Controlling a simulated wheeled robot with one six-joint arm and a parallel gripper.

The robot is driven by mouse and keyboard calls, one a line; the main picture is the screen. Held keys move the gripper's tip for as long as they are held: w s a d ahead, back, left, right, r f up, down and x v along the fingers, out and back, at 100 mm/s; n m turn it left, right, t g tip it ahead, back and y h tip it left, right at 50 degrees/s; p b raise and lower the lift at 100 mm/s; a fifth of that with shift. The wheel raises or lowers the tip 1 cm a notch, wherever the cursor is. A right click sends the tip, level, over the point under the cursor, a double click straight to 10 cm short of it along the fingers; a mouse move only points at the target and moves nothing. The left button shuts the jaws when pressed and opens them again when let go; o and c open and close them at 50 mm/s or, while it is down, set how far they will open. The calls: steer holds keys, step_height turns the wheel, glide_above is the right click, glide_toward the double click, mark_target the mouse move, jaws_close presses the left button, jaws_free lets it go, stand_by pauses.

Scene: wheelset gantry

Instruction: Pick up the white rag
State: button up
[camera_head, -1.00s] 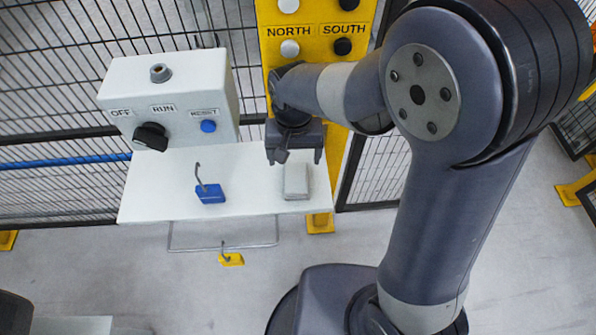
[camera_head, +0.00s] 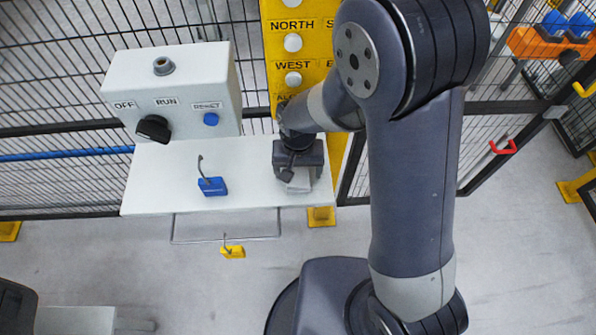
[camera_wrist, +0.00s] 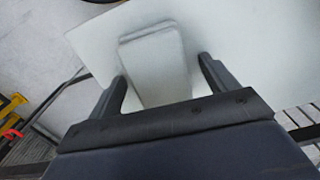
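The white rag (camera_head: 299,181) is a small pale folded block lying on the right end of the white shelf. In the wrist view the rag (camera_wrist: 158,68) lies between the two fingers, with a gap visible on each side. My gripper (camera_head: 297,180) is right above the rag in the head view and hides part of it. In the wrist view my gripper (camera_wrist: 162,78) is open, its dark fingers left and right of the rag's near part.
The white shelf (camera_head: 245,182) also bears a blue padlock (camera_head: 212,186). A control box (camera_head: 175,95) with a black knob and blue button stands behind it. A yellow padlock (camera_head: 232,251) hangs from a wire bar below. A yellow labelled post (camera_head: 310,50) rises behind my gripper.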

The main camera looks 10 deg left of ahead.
mark_target(298, 171)
steer(key=c, duration=1)
steer(key=shift+r, duration=0.1)
steer(key=shift+s+r+b, duration=0.2)
steer(key=shift+r+b, duration=0.1)
steer(key=shift+r, duration=0.1)
step_height(298, 171, up, 6)
steer(key=s+d, duration=0.1)
steer(key=s, duration=0.5)
steer(key=s+d+b, duration=0.1)
steer(key=s+d, duration=0.1)
steer(key=s, duration=0.4)
steer(key=s+d+b, duration=0.1)
steer(key=s, duration=0.6)
steer(key=shift+d, duration=0.3)
steer(key=o, duration=0.4)
steer(key=c, duration=0.3)
